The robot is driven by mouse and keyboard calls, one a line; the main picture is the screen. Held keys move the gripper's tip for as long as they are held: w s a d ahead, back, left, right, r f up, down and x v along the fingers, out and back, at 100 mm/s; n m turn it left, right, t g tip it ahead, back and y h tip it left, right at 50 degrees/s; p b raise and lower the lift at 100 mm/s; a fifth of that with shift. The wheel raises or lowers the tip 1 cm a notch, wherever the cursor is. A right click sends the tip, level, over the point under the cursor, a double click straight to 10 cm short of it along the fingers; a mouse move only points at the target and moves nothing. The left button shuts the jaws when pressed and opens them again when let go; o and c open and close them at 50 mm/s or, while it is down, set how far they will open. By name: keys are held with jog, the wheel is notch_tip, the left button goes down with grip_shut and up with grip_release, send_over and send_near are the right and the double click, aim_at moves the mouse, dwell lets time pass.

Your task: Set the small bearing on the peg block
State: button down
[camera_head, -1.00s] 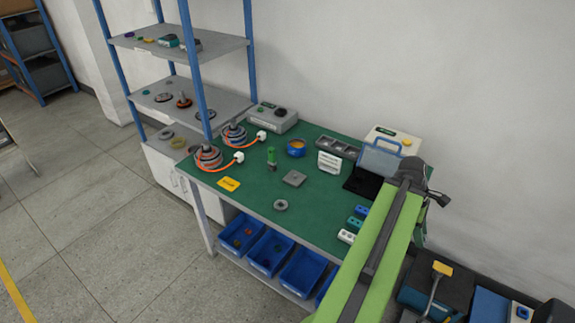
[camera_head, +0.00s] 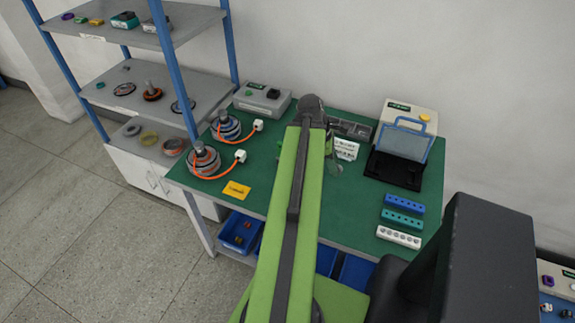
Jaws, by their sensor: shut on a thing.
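My green arm (camera_head: 292,210) reaches up the middle of the view over the green workbench (camera_head: 360,215) and ends in a dark joint (camera_head: 312,106). My gripper is hidden behind this arm, so what it holds does not show. The small bearing and the peg block cannot be made out now; the arm covers the middle of the bench. A small, unclear greyish shape (camera_head: 335,167) shows just right of the arm, below a white sign (camera_head: 345,149).
Two coiled motors (camera_head: 204,160) with orange cables and a yellow card (camera_head: 236,190) lie left. Shelving (camera_head: 150,90) is at left, and blue bins (camera_head: 240,233) sit beneath the bench.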

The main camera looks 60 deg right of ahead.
jog(key=s+d+r+n+p, duration=0.1)
jog(key=d+r+n+p, duration=0.1)
jog(key=d, duration=0.2)
jog(key=shift+h, duration=0.3)
jog(key=w+f+b, duration=0.2)
jog(key=w, duration=0.1)
jog(key=w+f+b, duration=0.2)
jog(key=w, duration=0.2)
jog(key=w+f+b, duration=0.3)
jog(key=w, duration=0.1)
jog(key=shift+w+a+f, duration=0.1)
jog(key=shift+w, duration=0.05)
notch_tip(320, 180, down, 4)
jog(key=b, duration=0.4)
jog(key=shift+f+b, duration=0.2)
jog(key=shift+b, duration=0.1)
jog(key=shift+r, duration=0.25)
jog(key=shift+f, duration=0.25)
jog(key=c, duration=0.9)
grip_release()
jog(key=shift+r, duration=0.1)
